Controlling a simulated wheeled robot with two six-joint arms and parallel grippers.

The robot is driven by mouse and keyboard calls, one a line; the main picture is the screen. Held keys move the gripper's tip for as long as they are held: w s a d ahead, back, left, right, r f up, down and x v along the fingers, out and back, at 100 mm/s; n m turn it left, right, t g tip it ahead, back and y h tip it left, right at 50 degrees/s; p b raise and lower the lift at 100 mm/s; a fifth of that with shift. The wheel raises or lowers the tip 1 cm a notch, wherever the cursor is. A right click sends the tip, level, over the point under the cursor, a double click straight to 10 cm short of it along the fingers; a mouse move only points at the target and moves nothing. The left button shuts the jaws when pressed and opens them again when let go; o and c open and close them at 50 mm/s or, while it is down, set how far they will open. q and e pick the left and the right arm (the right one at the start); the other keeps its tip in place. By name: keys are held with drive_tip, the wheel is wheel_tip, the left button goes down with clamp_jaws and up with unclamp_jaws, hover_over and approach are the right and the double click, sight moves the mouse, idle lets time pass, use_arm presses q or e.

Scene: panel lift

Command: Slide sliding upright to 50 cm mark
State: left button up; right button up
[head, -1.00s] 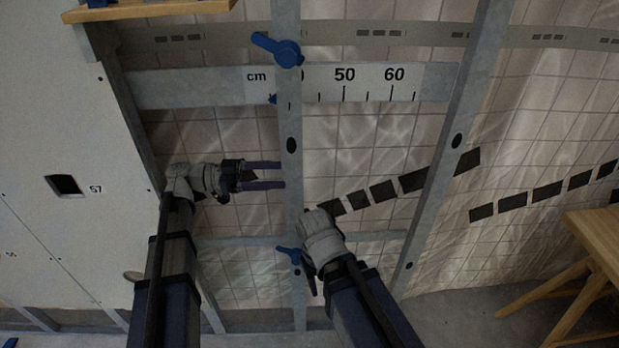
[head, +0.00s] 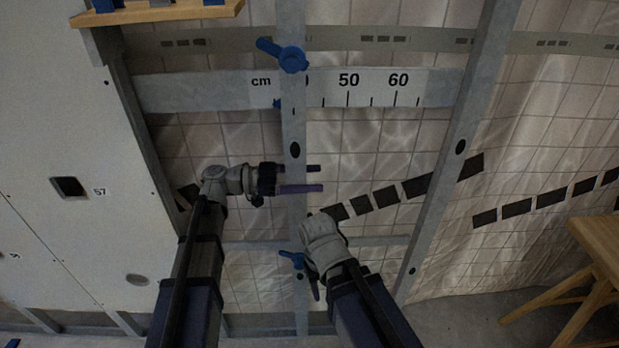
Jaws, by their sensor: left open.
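The sliding upright (head: 292,218) is a grey metal stud, standing left of the 50 mark on the white cm scale (head: 348,90) and covering the number before 50. A blue lever clamp (head: 292,60) sits near its top and another blue lever (head: 292,259) lower down. My left gripper (head: 318,178) is open at the upright. Its lower finger crosses in front of the upright; its upper finger seems partly hidden behind it. My right gripper's wrist (head: 322,242) is just right of the upright near the lower lever; its fingers cannot be made out clearly.
A fixed slanted stud (head: 447,180) stands to the right, with a clear gap between it and the sliding upright. A white panel (head: 80,130) is at left, a wooden shelf (head: 160,14) at top left and a wooden trestle (head: 595,240) at right.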

use_arm(q)
drive_tip(key=shift+c, duration=0.3)
clamp_jaws()
idle(1.0)
